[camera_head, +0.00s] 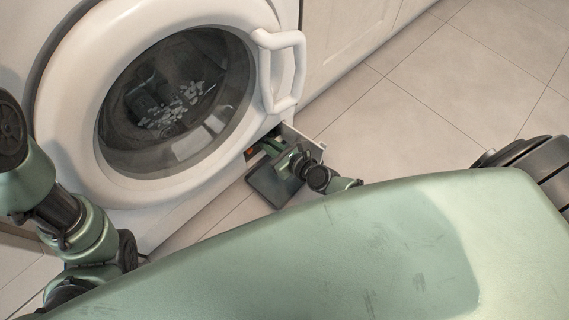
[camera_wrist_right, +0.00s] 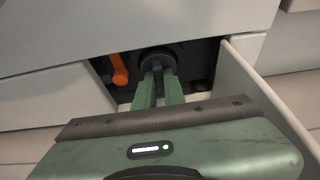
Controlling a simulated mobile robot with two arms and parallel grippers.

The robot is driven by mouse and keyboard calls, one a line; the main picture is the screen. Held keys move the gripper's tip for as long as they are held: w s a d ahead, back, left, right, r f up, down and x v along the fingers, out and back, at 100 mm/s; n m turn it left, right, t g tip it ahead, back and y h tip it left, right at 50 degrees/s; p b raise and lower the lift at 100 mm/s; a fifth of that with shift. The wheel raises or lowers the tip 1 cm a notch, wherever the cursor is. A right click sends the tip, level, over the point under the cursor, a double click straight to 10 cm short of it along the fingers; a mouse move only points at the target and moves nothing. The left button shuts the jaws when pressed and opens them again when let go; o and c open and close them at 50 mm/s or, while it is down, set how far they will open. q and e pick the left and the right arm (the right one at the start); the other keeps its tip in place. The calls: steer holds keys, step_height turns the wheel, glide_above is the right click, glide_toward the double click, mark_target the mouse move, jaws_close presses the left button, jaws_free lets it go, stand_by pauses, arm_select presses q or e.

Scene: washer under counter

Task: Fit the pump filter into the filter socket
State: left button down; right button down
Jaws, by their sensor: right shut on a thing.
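In the right wrist view, the pump filter (camera_wrist_right: 160,57) shows as a dark round cap with a narrow grip piece. My right gripper (camera_wrist_right: 159,86) is shut on that grip, one green finger on each side. The filter is at the dark opening low on the washer front. The filter socket is hidden behind the cap, so I cannot tell how deep the filter sits. In the head view, my right gripper (camera_head: 268,147) reaches into this opening, and the filter is too hidden to make out. My left arm shows at the left, but its gripper is out of view.
An orange part (camera_wrist_right: 119,69) is left of the filter inside the opening. The white flap (camera_wrist_right: 262,88) stands open close on the right. The washer door (camera_head: 175,95) is above.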

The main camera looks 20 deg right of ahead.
steer(key=shift+w+a, duration=0.25)
steer(key=shift+w, duration=0.45)
steer(key=c, duration=1.4)
jaws_free()
steer(key=shift+s, duration=0.15)
steer(key=shift+s+d+r, duration=0.1)
steer(key=shift+s+r, duration=0.2)
steer(key=shift+s, duration=0.25)
steer(key=v, duration=0.2)
steer(key=shift+s+d, duration=0.25)
steer(key=shift+d, duration=0.05)
steer(key=s+d, duration=0.3)
steer(key=s, duration=0.7)
steer(key=shift+s+d, duration=0.2)
steer(key=shift+d, duration=0.15)
steer(key=shift+f, duration=0.1)
